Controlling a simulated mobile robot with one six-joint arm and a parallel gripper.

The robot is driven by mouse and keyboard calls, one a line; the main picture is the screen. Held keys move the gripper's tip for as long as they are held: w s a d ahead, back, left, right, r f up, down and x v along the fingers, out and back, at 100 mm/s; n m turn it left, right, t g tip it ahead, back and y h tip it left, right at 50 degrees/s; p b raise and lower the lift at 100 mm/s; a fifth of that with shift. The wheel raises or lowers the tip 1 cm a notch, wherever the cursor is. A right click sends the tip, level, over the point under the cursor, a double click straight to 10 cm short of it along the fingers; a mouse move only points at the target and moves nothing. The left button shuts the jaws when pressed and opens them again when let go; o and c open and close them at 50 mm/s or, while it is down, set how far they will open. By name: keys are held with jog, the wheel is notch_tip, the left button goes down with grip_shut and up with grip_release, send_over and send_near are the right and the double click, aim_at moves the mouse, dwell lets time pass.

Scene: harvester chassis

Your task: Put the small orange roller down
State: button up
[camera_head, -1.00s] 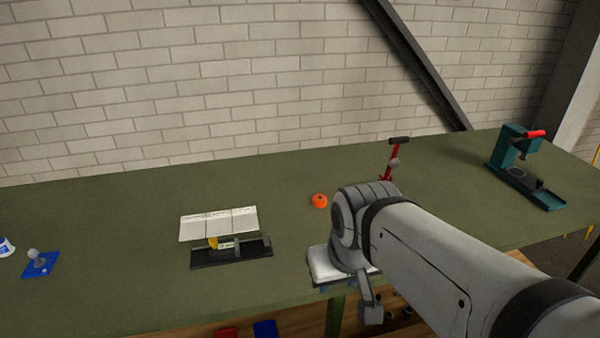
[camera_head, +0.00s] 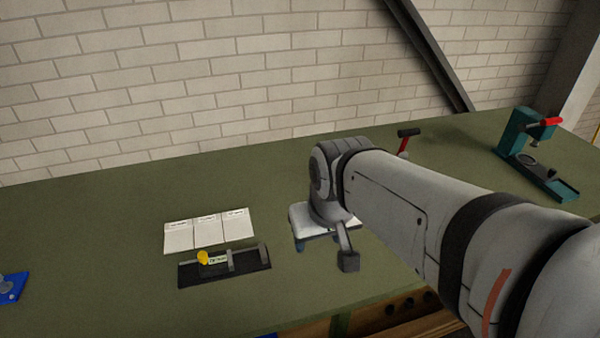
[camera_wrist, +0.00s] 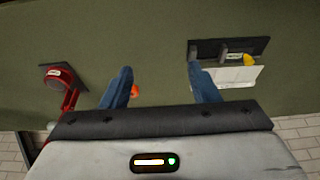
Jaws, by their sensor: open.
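The small orange roller (camera_wrist: 135,91) rests on the green bench in the wrist view. It shows just inside the left-hand finger, partly covered by it. My gripper (camera_wrist: 160,70) is open, its two blue fingers spread wide with nothing gripped between them. In the head view my gripper (camera_head: 318,243) points down over the bench, right of the white cards. The roller is hidden behind my arm there. I cannot tell the exact height of the fingertips above the bench.
A black fixture with a yellow knob (camera_head: 203,258) and white cards (camera_head: 208,231) stand left of my gripper. A red-handled tool (camera_head: 404,141) is behind my arm. A teal press (camera_head: 518,135) stands far right, a blue piece (camera_head: 12,287) far left. Bench between is clear.

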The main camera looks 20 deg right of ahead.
jog(key=shift+o, duration=1)
jog(key=w+d+f, duration=0.1)
jog(key=w, duration=1)
jog(key=shift+d+f, duration=0.15)
jog(key=shift+d, duration=0.25)
jog(key=w+d+f+t, duration=0.1)
jog(key=w+d+f, duration=0.45)
jog(key=w, duration=0.45)
jog(key=w+d+f, duration=0.5)
jog(key=w+f, duration=0.2)
jog(key=w, duration=0.2)
jog(key=x, duration=0.2)
jog(key=p+x, duration=0.1)
jog(key=x, duration=0.2)
jog(key=p+x, duration=0.1)
jog(key=x, duration=0.2)
jog(key=shift+s+d+f, duration=0.1)
jog(key=shift+s+f, duration=0.15)
jog(key=shift+f, duration=0.1)
jog(key=c, duration=1.2)
jog(key=shift+o, duration=0.2)
jog(key=shift+r, duration=0.15)
